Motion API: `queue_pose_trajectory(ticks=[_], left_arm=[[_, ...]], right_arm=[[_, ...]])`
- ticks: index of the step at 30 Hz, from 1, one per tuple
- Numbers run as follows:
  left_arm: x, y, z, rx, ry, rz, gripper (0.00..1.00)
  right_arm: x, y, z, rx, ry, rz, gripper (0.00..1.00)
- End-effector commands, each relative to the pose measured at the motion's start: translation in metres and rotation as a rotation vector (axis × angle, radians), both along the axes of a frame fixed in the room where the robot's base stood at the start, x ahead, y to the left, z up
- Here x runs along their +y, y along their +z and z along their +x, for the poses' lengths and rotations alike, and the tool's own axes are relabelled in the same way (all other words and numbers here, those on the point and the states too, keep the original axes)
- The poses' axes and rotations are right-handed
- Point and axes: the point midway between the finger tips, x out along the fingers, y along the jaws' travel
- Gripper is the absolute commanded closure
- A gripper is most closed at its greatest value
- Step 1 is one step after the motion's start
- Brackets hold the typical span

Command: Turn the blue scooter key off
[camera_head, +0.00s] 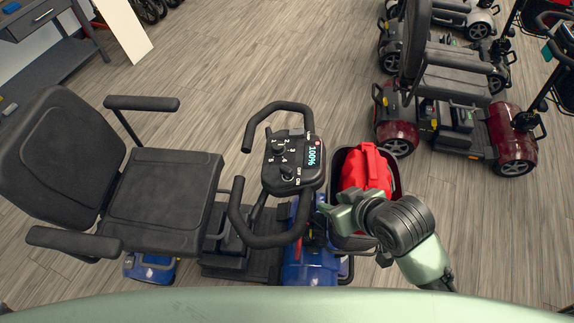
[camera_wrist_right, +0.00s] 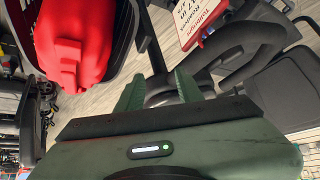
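The blue scooter (camera_head: 308,240) stands in the middle of the head view, its black seat at the left. Its control console (camera_head: 275,150) has a lit 100% display and a dial. A small key knob (camera_head: 288,172) sits by the OFF and ON lettering; which way it is turned is too small to tell. My right gripper (camera_head: 332,212) is at the console's lower right, beside the handlebar and apart from the key. In the right wrist view its green fingers (camera_wrist_right: 160,90) are spread, with a dark bar beyond them. My left gripper is not in view.
A front basket (camera_head: 396,180) holding a red bag (camera_head: 362,172) is close to my right gripper. Black handlebars (camera_head: 264,240) curve around the console. A white card with red print (camera_wrist_right: 190,18) shows in the wrist view.

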Motion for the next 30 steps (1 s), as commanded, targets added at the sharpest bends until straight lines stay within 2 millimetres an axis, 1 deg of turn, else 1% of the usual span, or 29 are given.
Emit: queue_pose_trajectory(ticks=[1,3,6,9,12,18,22,26,30], left_arm=[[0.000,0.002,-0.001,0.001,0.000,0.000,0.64],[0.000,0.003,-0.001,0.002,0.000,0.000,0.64],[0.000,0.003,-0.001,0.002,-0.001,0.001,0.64],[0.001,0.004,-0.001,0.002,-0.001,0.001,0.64],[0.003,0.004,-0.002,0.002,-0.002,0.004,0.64],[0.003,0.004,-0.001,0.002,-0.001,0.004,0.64],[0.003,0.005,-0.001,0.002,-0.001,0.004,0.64],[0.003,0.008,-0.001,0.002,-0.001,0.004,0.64],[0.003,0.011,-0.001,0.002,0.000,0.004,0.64]], right_arm=[[0.011,0.017,0.009,-0.042,0.051,0.008,0.64],[0.027,0.034,0.016,-0.086,0.122,0.024,0.64],[0.049,0.053,0.027,-0.143,0.236,0.038,0.64],[0.063,0.065,0.033,-0.177,0.344,0.038,0.64],[0.066,0.071,0.038,-0.185,0.410,0.033,0.64],[0.061,0.073,0.042,-0.175,0.459,0.025,0.64],[0.063,0.069,0.045,-0.169,0.463,0.025,0.64],[0.074,0.057,0.052,-0.168,0.464,0.028,0.64],[0.086,0.040,0.063,-0.168,0.463,0.026,0.64]])
